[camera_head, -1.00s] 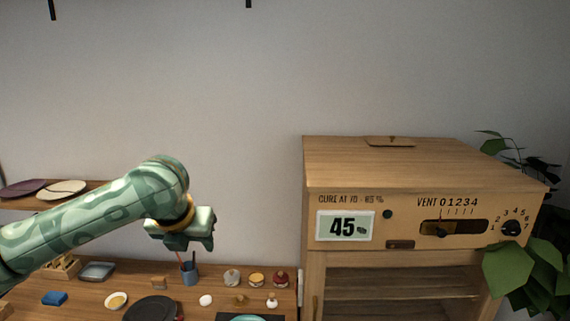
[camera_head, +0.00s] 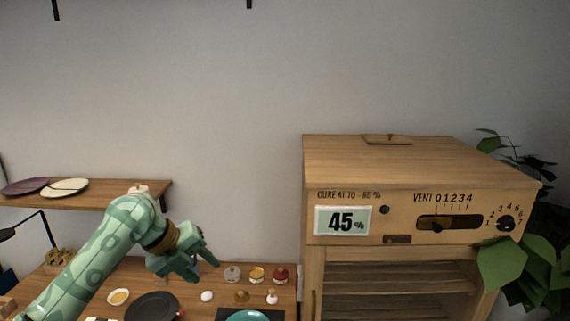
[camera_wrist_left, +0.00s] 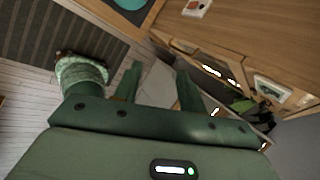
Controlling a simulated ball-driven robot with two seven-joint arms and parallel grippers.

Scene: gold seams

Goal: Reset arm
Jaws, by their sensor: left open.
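My left gripper (camera_head: 205,264) is green and hangs over the workbench, left of the wooden cabinet. Its two fingers are apart with nothing between them. In the left wrist view the open fingers (camera_wrist_left: 155,85) also show empty, with floor and the cabinet beyond. My green left arm comes in from the lower left of the head view. My right gripper is not in the head view. In the left wrist view a green rounded part (camera_wrist_left: 82,72) stands at the left; I cannot tell what it is.
The wooden cabinet (camera_head: 400,165) with a 45% display (camera_head: 343,220), vent slider and dial stands at right. The bench holds a dark plate (camera_head: 152,306), a yellow-filled dish (camera_head: 118,297), small jars (camera_head: 256,275) and a teal dish (camera_head: 248,316). A shelf (camera_head: 150,194) is at left, a plant (camera_head: 505,262) at right.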

